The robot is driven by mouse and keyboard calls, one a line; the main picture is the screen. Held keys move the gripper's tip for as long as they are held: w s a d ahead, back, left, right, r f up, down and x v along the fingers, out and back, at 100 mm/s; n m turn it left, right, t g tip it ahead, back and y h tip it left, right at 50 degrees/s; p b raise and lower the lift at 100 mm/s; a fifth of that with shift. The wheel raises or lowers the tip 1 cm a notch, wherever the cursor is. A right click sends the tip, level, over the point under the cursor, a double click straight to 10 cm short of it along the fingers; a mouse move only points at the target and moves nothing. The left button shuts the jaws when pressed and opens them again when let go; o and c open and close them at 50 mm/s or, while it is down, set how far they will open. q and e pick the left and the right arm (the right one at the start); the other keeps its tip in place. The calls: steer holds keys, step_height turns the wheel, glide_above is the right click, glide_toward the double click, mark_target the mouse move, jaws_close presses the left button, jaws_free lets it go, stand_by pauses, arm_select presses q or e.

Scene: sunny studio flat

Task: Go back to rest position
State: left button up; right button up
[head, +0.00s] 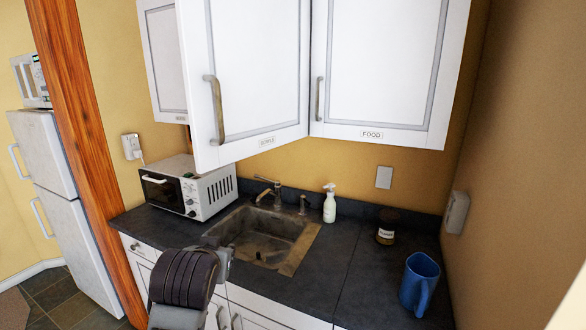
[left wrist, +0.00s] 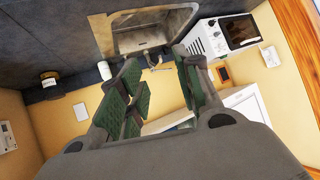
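My left arm comes in at the bottom of the head view, in front of the counter's front edge, with its gripper (head: 220,262) close to the near left side of the sink. In the left wrist view the two green-padded fingers of my left gripper (left wrist: 160,72) stand apart, with nothing between them. The sink (left wrist: 145,40) and its tap show beyond the fingertips. My right gripper is in neither view.
A cabinet door (head: 250,70) stands ajar above the counter; the FOOD door (head: 385,65) looks shut. On the dark counter (head: 320,280) are a microwave (head: 190,187), soap bottle (head: 330,205), dark jar (head: 387,228) and blue mug (head: 420,283). A wooden post (head: 78,130) rises at left.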

arm_select(q)
steer(key=s+a+f+m+g+h, duration=0.1)
steer(key=s+a+f+g, duration=0.15)
steer(key=s+f, duration=0.6)
steer(key=s+a+f+g, duration=0.1)
steer(key=s+f+g, duration=0.35)
steer(key=f, duration=0.75)
steer(key=s+a+f+m+g+h, duration=0.1)
steer(key=s+a+f, duration=0.1)
steer(key=s+f, duration=0.7)
step_height(320, 180, down, 34)
steer(key=s+g, duration=0.1)
steer(key=s, duration=0.1)
steer(key=s+a+f, duration=0.1)
steer(key=s+f, duration=0.9)
steer(key=s, duration=0.1)
steer(key=s+a+f+g, duration=0.1)
steer(key=s+a+f, duration=0.1)
steer(key=s+f, duration=0.8)
steer(key=shift+s+a+y, duration=0.3)
steer(key=shift+s, duration=0.2)
steer(key=shift+w+a, duration=0.1)
steer(key=shift+w, duration=0.05)
